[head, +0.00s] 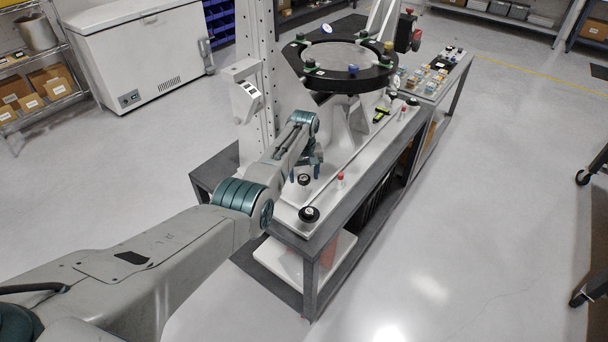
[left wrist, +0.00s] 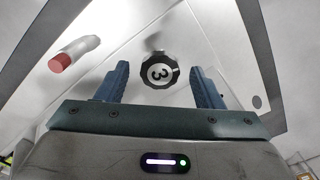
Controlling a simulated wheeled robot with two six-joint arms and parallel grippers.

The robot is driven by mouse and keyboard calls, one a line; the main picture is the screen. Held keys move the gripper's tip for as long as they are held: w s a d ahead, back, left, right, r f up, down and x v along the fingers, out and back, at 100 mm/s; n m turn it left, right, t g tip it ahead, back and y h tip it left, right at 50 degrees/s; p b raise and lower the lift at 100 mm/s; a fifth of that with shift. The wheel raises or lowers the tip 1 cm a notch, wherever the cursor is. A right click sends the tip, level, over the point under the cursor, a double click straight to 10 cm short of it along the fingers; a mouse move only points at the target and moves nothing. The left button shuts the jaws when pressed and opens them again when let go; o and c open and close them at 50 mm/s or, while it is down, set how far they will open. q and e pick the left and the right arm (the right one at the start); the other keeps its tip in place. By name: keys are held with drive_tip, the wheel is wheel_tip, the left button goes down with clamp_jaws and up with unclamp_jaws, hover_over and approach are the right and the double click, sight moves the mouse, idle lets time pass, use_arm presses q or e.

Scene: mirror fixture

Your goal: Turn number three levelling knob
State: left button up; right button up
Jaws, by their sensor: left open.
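The number three levelling knob (left wrist: 160,70) is black with a white face marked "3"; the digit looks upside down in the left wrist view. In the head view, a black knob with a pale centre (head: 304,179) sits on the fixture's base plate right below my left gripper (head: 306,168). In the left wrist view my left gripper (left wrist: 159,82) is open, its blue fingers either side of the knob with gaps on both sides. It holds nothing. I cannot tell how far the fingertips are above the knob. My right gripper is not in view.
A red-capped piece (head: 340,181) stands right of the knob and shows in the left wrist view (left wrist: 62,62). Another black knob (head: 309,214) is at the plate's front corner. A black ring mount (head: 342,80) and a white column (head: 258,70) stand behind.

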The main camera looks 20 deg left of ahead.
sight(304, 178)
use_arm(q)
wheel_tip(304, 178, up, 10)
drive_tip(key=b, duration=0.2)
drive_tip(key=shift+r, duration=0.25)
